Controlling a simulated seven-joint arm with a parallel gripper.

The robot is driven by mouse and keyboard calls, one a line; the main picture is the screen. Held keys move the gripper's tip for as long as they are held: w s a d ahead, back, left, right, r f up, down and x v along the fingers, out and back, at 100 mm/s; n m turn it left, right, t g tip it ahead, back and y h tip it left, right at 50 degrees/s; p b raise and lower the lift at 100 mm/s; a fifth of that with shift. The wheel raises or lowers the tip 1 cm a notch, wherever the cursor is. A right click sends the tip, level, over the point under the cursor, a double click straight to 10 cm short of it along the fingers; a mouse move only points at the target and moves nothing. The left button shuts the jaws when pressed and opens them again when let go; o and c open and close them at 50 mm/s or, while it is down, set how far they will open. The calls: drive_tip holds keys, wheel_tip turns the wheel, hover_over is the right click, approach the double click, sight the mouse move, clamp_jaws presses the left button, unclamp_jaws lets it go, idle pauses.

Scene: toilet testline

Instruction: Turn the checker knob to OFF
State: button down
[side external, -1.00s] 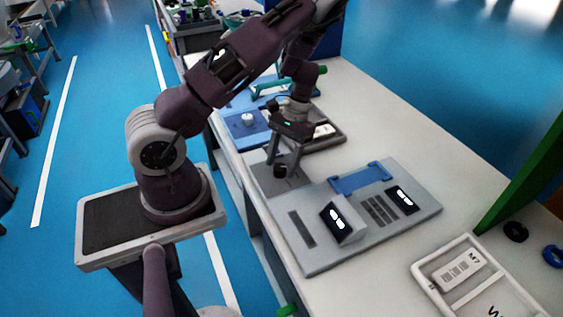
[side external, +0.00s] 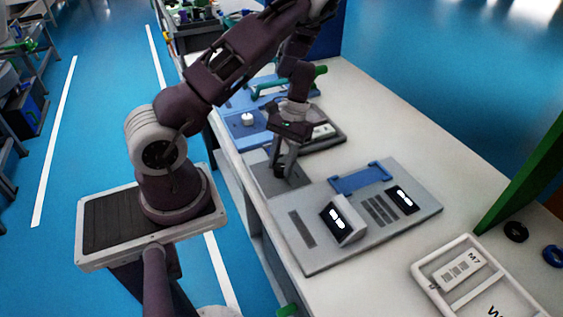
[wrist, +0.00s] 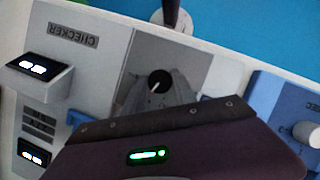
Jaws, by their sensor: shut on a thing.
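The checker (side external: 300,245) is a grey panel on the bench with a darker grey plate at its far left corner. The black checker knob (wrist: 160,82), with a white pointer line, shows on that plate in the wrist view, beside the upside-down CHECKER label (wrist: 74,36). My gripper (side external: 284,172) points down over the plate in the side view, its fingers at the knob. In the wrist view its grey fingers reach the knob and it is shut on it. The fingers hide the knob's lower side; any OFF mark is not readable.
The checker has two lit displays (side external: 338,222) and a blue bracket (side external: 360,178). A blue panel with a white knob (side external: 248,119) stands beyond my gripper. A white tray (side external: 420,274) lies at the bench's near right. The bench's right side is largely clear.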

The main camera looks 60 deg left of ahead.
drive_tip(key=n, duration=0.2)
drive_tip(key=n+t+h, duration=0.1)
drive_tip(key=n, duration=0.2)
drive_tip(key=shift+a+t, duration=0.15)
drive_tip(key=shift+t, duration=0.15)
drive_tip(key=n+t, duration=0.1)
drive_tip(key=n, duration=0.2)
drive_tip(key=n+t+h, duration=0.1)
drive_tip(key=n, duration=0.1)
drive_tip(key=shift+s+n, duration=0.2)
drive_tip(key=shift+n, duration=0.2)
drive_tip(key=n+t, duration=0.1)
drive_tip(key=n, duration=0.1)
drive_tip(key=n+t, duration=0.1)
drive_tip(key=n, duration=0.2)
drive_tip(key=shift+s, duration=0.2)
drive_tip(key=shift+s+n+t+y, duration=0.1)
drive_tip(key=shift+n+t+y, duration=0.25)
drive_tip(key=shift+n, duration=0.85)
drive_tip(key=shift+n+t+y, duration=0.25)
drive_tip(key=shift+n+t, duration=0.1)
drive_tip(key=shift+n, duration=0.85)
drive_tip(key=c, duration=1)
unclamp_jaws()
